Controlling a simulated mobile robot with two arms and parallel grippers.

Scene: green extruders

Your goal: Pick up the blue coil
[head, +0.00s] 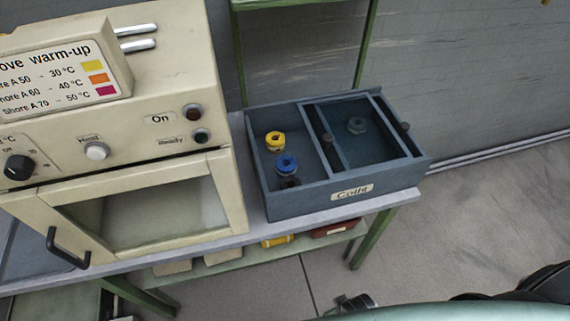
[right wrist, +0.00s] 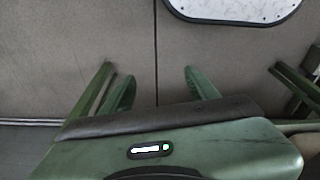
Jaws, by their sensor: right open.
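The blue coil (head: 287,165) is in the left compartment of the grey-blue box (head: 300,202) labelled for coils, in the head view. A dark item (head: 290,182), perhaps another coil, is just in front of it. A yellow coil (head: 275,140) stands behind it. My right gripper (right wrist: 160,78) shows in the right wrist view, open and empty, its green fingers apart above the bare floor, away from the box. My left gripper is not in view.
The box sits at the right end of a bench (head: 238,170) beside a cream oven (head: 140,205). A dark coil (head: 357,125) lies in the box's right part. A lower shelf (head: 215,264) holds several items. A speckled white surface (right wrist: 235,8) shows in the wrist view.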

